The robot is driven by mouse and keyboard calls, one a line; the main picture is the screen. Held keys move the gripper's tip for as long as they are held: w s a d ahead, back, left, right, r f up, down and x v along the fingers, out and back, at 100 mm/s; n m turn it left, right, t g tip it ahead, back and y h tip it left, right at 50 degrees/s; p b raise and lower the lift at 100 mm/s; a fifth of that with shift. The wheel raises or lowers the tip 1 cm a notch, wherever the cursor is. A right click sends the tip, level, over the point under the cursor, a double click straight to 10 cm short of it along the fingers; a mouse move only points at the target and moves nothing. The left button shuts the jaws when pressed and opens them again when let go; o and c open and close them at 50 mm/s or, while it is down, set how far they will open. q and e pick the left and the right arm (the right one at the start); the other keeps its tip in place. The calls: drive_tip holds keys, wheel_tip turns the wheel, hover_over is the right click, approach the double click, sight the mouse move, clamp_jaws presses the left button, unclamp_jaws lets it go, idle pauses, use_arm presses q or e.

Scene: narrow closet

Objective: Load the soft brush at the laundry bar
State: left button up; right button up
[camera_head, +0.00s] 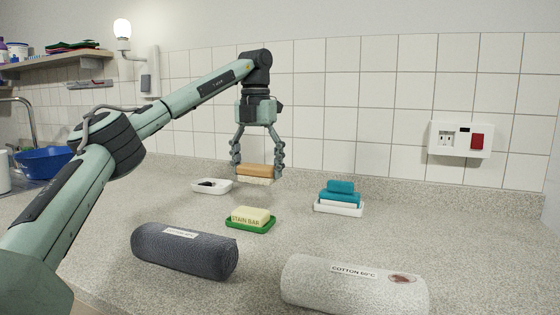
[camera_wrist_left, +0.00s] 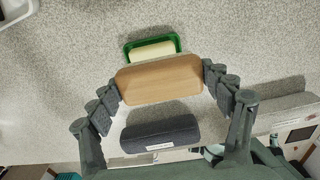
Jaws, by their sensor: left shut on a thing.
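My left gripper (camera_head: 257,168) is shut on a brush (camera_head: 255,173) with a tan wooden back and pale bristles facing down. It holds the brush level above the counter, behind the soap. The brush's wooden back fills the space between the fingers in the left wrist view (camera_wrist_left: 160,80). A cream bar (camera_head: 250,214) marked "STAIN BAR" lies in a green dish (camera_head: 252,228) on the counter; it also shows just beyond the brush in the left wrist view (camera_wrist_left: 153,51). The brush and the bar are apart. My right gripper is not in view.
A dark grey rolled towel (camera_head: 184,252) and a pale one (camera_head: 352,288) labelled "COTTON 60°C" lie in front. A white dish (camera_head: 212,186) with a dark item stands at left. A teal block or brush (camera_head: 340,195) sits on a white tray (camera_head: 338,208) at right.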

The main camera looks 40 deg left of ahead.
sight(249, 182)
use_arm(q)
drive_tip(key=shift+s+a, duration=0.45)
drive_tip(key=shift+s, duration=0.15)
drive_tip(key=shift+s+a+f, duration=0.1)
drive_tip(key=shift+s+f, duration=0.05)
drive_tip(key=shift+f, duration=2.85)
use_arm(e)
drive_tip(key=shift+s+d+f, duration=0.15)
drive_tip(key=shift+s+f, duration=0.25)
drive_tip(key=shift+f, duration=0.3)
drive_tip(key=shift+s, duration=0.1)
use_arm(q)
drive_tip(key=shift+f, duration=0.55)
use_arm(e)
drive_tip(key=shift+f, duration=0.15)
use_arm(q)
drive_tip(key=shift+r, duration=3.55)
